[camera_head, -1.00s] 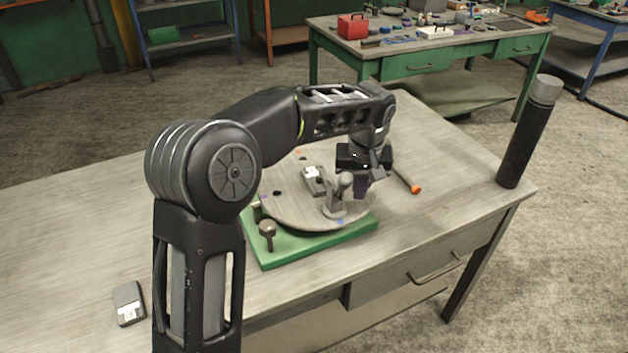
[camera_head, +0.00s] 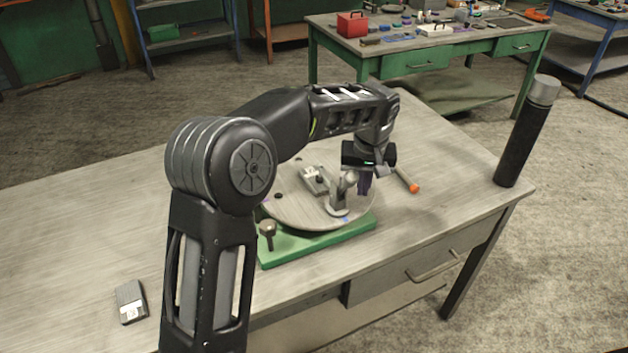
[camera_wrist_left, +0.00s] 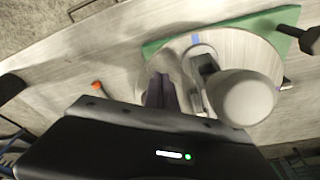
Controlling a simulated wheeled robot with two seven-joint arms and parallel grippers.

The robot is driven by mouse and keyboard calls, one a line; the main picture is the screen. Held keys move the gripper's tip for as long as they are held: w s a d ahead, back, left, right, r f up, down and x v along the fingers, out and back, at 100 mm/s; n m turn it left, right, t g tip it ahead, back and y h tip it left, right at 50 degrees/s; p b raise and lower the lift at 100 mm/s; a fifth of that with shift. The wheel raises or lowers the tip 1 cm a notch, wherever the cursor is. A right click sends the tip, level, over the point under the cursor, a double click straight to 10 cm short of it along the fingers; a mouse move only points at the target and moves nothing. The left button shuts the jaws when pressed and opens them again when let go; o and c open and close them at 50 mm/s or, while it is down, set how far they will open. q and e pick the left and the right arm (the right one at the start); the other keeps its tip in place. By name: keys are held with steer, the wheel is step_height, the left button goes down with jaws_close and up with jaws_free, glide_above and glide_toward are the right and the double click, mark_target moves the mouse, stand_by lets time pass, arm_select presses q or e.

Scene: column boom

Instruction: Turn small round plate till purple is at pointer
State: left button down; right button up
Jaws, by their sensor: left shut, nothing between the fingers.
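The small round plate (camera_head: 298,213) is grey and lies on a green base (camera_head: 318,246) on the workbench. It carries an upright knob post (camera_head: 348,182) and a grey block (camera_head: 314,179). A blue mark (camera_head: 346,219) is on its front rim; a small purplish mark (camera_head: 264,199) seems to show at its left edge. My left gripper (camera_head: 365,188) is shut and empty, fingers down, right beside the post; touching cannot be told. The wrist view shows the shut fingers (camera_wrist_left: 161,92) beside the round knob (camera_wrist_left: 247,98). I cannot make out the pointer clearly.
A dark knobbed pin (camera_head: 267,231) stands on the base's front left. An orange-tipped tool (camera_head: 408,181) lies right of the plate. A black cylinder (camera_head: 524,135) stands at the bench's right corner. A small grey box (camera_head: 130,302) lies front left. The left bench top is mostly clear.

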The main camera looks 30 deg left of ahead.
arm_select(q)
steer(key=shift+s, duration=0.15)
steer(key=shift+s+b, duration=0.3)
steer(key=shift+s, duration=0.1)
steer(key=w+p+v, duration=0.1)
steer(key=p+v, duration=0.5)
steer(key=v, duration=0.2)
steer(key=shift+w+a+r+p, duration=0.25)
steer(key=shift+a+r+p, duration=0.15)
steer(key=shift+r, duration=0.2)
stand_by(0.4)
